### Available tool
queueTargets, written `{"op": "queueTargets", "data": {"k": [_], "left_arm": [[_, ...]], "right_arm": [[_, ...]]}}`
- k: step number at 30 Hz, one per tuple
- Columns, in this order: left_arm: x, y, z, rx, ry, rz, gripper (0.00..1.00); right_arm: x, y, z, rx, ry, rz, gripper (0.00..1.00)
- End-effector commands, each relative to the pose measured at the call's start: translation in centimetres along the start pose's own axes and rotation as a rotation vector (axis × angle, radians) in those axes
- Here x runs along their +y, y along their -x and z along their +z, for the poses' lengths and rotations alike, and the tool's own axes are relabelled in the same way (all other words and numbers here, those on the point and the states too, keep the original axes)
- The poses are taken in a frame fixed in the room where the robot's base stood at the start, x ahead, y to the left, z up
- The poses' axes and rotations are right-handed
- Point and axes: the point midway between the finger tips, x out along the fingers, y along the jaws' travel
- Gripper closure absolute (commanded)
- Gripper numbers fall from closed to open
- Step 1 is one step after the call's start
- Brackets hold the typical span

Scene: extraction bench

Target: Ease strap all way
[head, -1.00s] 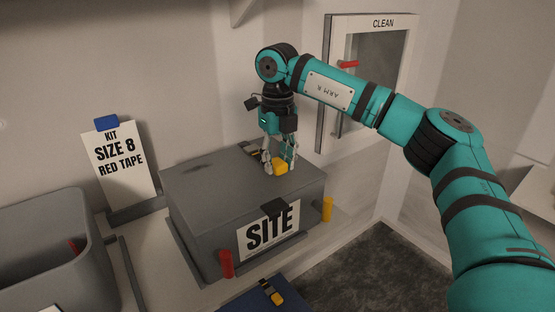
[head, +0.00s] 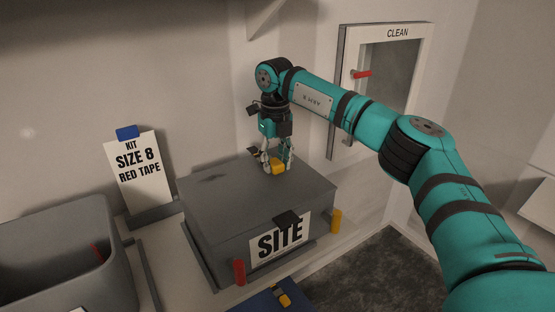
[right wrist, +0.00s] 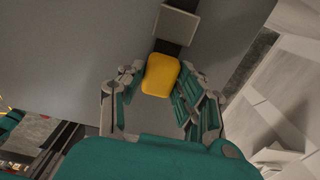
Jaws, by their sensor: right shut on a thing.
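In the right wrist view the yellow end (right wrist: 160,74) joins a short dark strap (right wrist: 168,47) that runs to a grey buckle-like piece (right wrist: 176,24). My right gripper (head: 277,165) points down, shut on the yellow end, with its fingers on either side of it in the right wrist view (right wrist: 160,95). The fingers partly hide the strap in the head view. My left gripper is out of view.
A grey bin (head: 60,225) and a KIT SIZE 8 RED TAPE card (head: 139,170) are left of the box. Red (head: 239,271) and yellow (head: 335,220) pegs stand by its front. A blue item (head: 262,300) with another yellow-ended strap lies in front. A CLEAN cabinet (head: 352,45) is behind right.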

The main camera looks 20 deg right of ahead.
Motion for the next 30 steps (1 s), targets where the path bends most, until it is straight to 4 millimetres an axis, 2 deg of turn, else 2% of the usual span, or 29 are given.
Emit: {"op": "queueTargets", "data": {"k": [2, 3, 7, 15, 19, 23, 30], "left_arm": [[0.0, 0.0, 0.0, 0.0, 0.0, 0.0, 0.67], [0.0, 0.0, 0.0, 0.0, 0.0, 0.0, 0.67], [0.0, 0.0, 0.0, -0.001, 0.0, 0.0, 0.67], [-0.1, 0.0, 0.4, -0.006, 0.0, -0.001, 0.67], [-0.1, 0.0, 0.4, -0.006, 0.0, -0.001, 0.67], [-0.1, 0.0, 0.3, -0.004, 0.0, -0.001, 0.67], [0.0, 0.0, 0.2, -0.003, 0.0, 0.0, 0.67]], "right_arm": [[0.0, 0.0, 0.0, -0.003, 0.0, -0.001, 1.0], [0.0, 0.0, 0.0, -0.003, 0.0, -0.001, 0.62], [0.0, 0.0, 0.0, -0.002, 0.0, -0.001, 0.45], [0.0, 0.1, 0.0, -0.001, 0.0, 0.0, 0.44], [0.0, 1.0, 0.1, -0.004, 0.0, -0.001, 0.44], [0.0, 3.3, 0.1, -0.006, 0.0, 0.0, 0.44], [0.1, 8.4, 0.1, -0.005, 0.0, 0.0, 0.44]]}}
